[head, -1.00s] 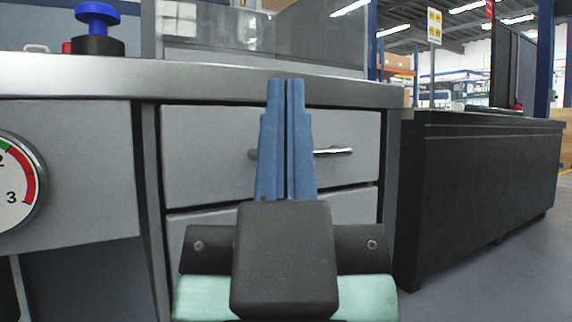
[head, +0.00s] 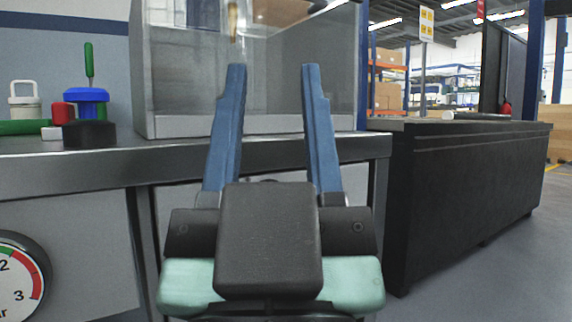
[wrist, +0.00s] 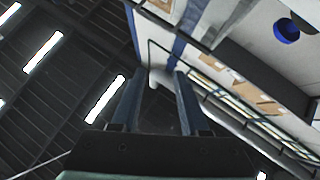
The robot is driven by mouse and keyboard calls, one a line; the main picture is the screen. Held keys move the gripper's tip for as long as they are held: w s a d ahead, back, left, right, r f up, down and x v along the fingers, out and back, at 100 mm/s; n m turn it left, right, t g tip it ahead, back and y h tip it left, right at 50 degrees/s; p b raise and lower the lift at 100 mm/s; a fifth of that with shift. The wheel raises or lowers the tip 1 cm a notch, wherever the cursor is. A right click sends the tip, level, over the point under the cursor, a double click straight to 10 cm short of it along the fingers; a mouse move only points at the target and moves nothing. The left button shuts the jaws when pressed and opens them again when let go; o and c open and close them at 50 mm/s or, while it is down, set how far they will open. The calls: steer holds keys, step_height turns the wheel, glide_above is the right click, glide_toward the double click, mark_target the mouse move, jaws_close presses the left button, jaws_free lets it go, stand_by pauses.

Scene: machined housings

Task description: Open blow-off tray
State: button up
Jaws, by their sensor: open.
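My gripper (head: 273,68) is open and empty, its two blue fingers apart and pointing up and forward. In the head view its tips overlap the clear enclosure on the bench. It also shows open in the wrist view (wrist: 160,72), with nothing between the fingers. The grey drawer front (head: 172,195) under the bench top looks shut. My gripper body covers most of it, and its bar handle is hidden. No label shows which drawer is the blow-off tray.
The bench top (head: 70,170) has a metal front edge. A pressure gauge (head: 18,275) is at lower left. A black cabinet (head: 460,190) stands right, with open floor beside it.

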step_height(320, 180, up, 17)
steer(key=w+g+h+p, duration=0.1)
steer(key=w+h+p, duration=0.15)
steer(key=p, duration=1.55)
steer(key=w+d+f+n+g+h+p, duration=0.1)
steer(key=w+f+g+h+p, duration=0.15)
steer(key=f, duration=0.55)
steer(key=w+d+f+n+g+h+p, duration=0.1)
steer(key=w+d+f+n+g+p, duration=0.2)
steer(key=f, duration=0.5)
steer(key=s+a+f+n+g+y+p, duration=0.1)
steer(key=s+a+f+n+p, duration=0.1)
steer(key=f+n, duration=0.45)
steer(key=s+a+f+n+g+p, duration=0.1)
steer(key=s+a+f+n+p, duration=0.15)
steer(key=f, duration=0.75)
steer(key=x, duration=0.4)
steer(key=p+x, duration=0.1)
steer(key=x, duration=0.7)
steer(key=shift+w+d, duration=0.15)
steer(key=shift+d, duration=0.35)
